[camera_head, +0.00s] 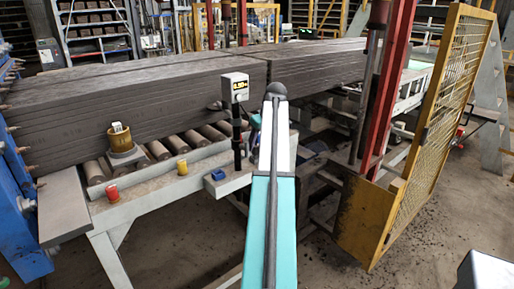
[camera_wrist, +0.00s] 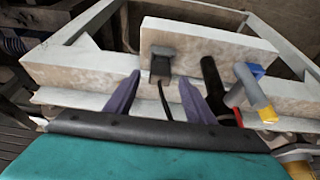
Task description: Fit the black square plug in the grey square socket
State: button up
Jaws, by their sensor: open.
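In the wrist view, the two purple fingers of my gripper (camera_wrist: 159,77) stand apart and open. Just ahead, between and slightly beyond the fingertips, is a dark block on a pale upright panel. Its upper part is a dark grey square piece (camera_wrist: 162,51), which looks like the socket. Below it is a blacker piece (camera_wrist: 160,71), which looks like the plug, with a thin black cable hanging down between the fingers. The two pieces appear to meet, but I cannot tell how deeply they fit. Neither is clearly visible in the head view.
A black cylinder (camera_wrist: 212,82) and a grey tube with blue and yellow ends (camera_wrist: 250,92) stand right of my fingers. In the head view, a display box (camera_head: 235,87) on a post, a roller table and a yellow mesh gate (camera_head: 445,110) surround my arm.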

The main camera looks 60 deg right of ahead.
jog(key=b+v, duration=0.1)
jog(key=v, duration=1)
jog(key=shift+s, duration=0.1)
jog(key=shift+f, duration=0.15)
dwell(0.7)
